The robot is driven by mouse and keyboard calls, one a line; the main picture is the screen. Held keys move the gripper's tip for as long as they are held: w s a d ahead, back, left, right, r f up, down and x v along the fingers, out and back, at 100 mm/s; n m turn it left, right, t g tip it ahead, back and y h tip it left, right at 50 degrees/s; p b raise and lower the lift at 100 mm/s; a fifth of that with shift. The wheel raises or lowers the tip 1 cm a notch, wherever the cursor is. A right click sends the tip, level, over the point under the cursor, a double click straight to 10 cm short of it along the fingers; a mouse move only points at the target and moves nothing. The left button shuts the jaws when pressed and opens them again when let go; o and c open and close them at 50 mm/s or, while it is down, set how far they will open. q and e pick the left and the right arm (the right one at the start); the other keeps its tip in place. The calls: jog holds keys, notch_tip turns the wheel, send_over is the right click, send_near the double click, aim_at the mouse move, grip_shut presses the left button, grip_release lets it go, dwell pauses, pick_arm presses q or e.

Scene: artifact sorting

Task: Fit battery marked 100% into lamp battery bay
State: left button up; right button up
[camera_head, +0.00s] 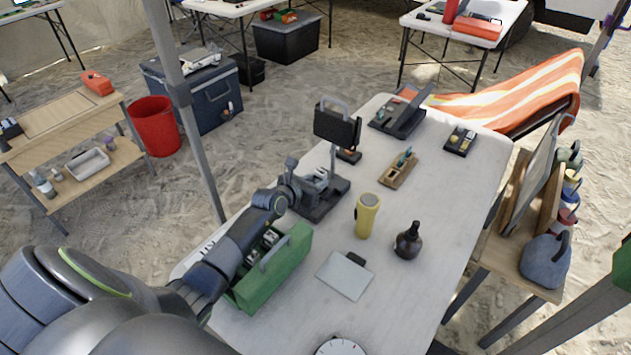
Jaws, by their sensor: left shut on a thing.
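The lamp has a dark rectangular head with a grey handle (338,125) on a thin upright pole. Its dark base (326,206) sits on the white table. My left gripper (300,184) is over the left side of that base, pointing right toward it. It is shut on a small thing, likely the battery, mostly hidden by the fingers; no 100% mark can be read. The battery bay cannot be made out clearly behind the gripper. I cannot tell whether the held thing touches the base. My right gripper is not in view.
A green toolbox (275,272) stands under my left forearm. A yellow flask (367,215), a dark bottle (408,241) and a grey clipboard-like plate (345,276) stand or lie to the right. A wooden tray (400,170) lies beyond. The table's right side is mostly clear.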

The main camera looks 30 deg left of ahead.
pick_arm(q)
jog(key=shift+f+b, duration=0.95)
jog(key=shift+f, duration=0.5)
jog(key=o, duration=1.1)
jog(key=shift+s, duration=0.1)
jog(key=shift+o, duration=0.2)
jog(key=shift+f, duration=0.1)
jog(key=shift+s, duration=0.15)
jog(key=shift+s, duration=0.25)
jog(key=p+v, duration=0.2)
jog(key=v, duration=1.4)
jog(key=shift+s+a+r+p, duration=0.2)
jog(key=shift+r+p, duration=0.1)
jog(key=shift+r, duration=0.15)
